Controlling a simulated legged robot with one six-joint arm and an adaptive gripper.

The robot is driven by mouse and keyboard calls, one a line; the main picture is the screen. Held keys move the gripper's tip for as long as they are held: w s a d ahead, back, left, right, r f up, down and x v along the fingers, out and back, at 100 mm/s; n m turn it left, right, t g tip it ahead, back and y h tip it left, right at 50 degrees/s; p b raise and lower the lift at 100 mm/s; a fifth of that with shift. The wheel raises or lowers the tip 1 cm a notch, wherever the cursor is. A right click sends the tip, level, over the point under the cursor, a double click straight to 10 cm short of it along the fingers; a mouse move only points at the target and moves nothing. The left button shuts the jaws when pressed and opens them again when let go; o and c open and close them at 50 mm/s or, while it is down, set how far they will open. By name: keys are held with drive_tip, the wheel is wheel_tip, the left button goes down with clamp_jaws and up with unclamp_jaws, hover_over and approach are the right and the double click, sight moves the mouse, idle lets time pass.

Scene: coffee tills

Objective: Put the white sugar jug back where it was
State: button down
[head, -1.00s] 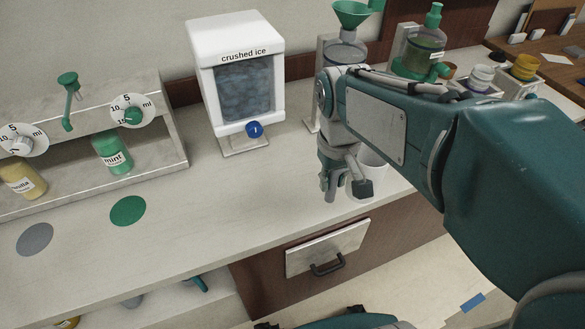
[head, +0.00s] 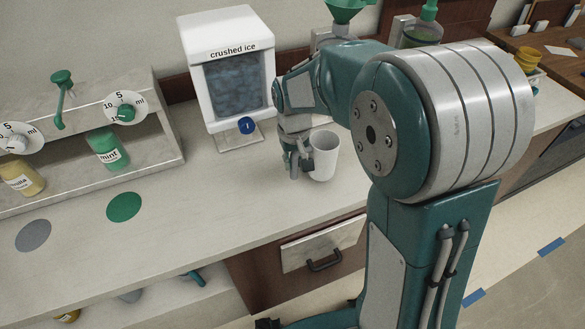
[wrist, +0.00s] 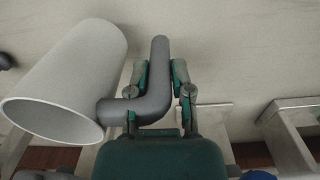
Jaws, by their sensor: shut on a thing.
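The white jug (head: 323,157) is upright above or on the pale counter, right of the ice dispenser's foot; I cannot tell whether it touches the counter. My gripper (head: 297,163) is beside it on its left. In the wrist view the white jug (wrist: 70,80) shows at the left, its open rim toward the lower left. Its grey bent handle (wrist: 155,85) lies between the fingers of my gripper (wrist: 161,72), which are shut on it. The inside of the jug is mostly hidden.
The crushed ice dispenser (head: 228,75) with a blue knob stands behind. Left are a mint bottle (head: 108,149), a yellow bottle (head: 22,178), a green disc (head: 124,207) and a grey disc (head: 33,235). A drawer front (head: 323,245) is below the counter. The front middle counter is clear.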

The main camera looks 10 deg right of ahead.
sight(291, 171)
drive_tip(key=f, duration=0.3)
drive_tip(key=shift+w+a+f, duration=0.1)
drive_tip(key=shift+a+f, duration=0.1)
drive_tip(key=shift+a, duration=0.4)
drive_tip(key=c, duration=0.5)
unclamp_jaws()
drive_tip(key=shift+d+f, duration=0.1)
drive_tip(key=shift+d, duration=0.25)
